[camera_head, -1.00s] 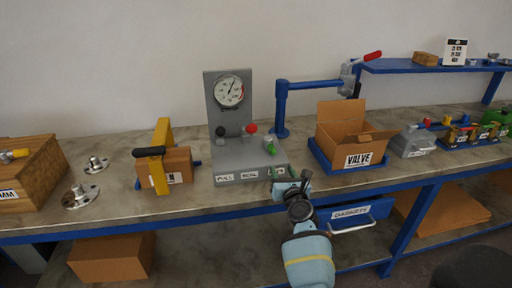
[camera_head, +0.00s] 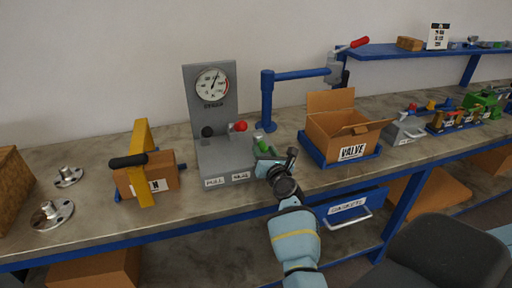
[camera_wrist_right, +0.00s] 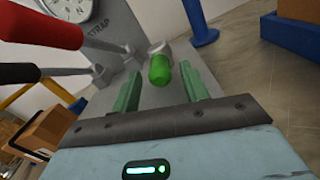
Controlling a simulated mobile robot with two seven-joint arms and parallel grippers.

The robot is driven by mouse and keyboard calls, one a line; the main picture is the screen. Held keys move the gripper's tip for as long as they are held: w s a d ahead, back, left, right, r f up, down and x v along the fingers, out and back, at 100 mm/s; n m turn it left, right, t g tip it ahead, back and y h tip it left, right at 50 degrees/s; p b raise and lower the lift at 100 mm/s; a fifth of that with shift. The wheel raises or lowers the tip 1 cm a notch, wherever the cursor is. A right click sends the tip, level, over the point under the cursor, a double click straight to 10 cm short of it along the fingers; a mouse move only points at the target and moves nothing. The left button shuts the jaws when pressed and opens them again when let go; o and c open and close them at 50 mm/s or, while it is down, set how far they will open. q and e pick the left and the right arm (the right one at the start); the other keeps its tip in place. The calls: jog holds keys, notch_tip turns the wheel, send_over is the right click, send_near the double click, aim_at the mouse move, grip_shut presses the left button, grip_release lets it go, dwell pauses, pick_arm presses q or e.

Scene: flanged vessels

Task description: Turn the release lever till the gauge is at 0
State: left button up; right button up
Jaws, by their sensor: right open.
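The grey gauge stand (camera_head: 225,170) is on the bench, with a round white gauge (camera_head: 212,84) on its upright panel. The gauge needle points up and slightly right; the figures are too small to read. The stand has a black-knobbed lever (camera_head: 207,132), a red-knobbed lever (camera_head: 238,126) and a green-handled lever (camera_head: 264,146) at its right side. My right gripper (camera_head: 272,160) is open at the stand's front right corner. In the right wrist view, the green handle (camera_wrist_right: 160,70) lies between the spread fingers, with gaps on both sides. My left gripper is out of view.
A blue post with a swing arm (camera_head: 267,100) stands behind right. An open cardboard box labelled VALVE (camera_head: 353,151) is close on the right. A yellow strap clamp with a box (camera_head: 142,165) and metal flanges (camera_head: 52,213) are left. A blue drawer (camera_head: 348,207) hangs below.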

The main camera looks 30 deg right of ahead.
jog(key=shift+w+d, duration=0.1)
jog(key=shift+w, duration=0.25)
jog(key=shift+s+r, duration=0.1)
jog(key=shift+c, duration=0.9)
grip_shut()
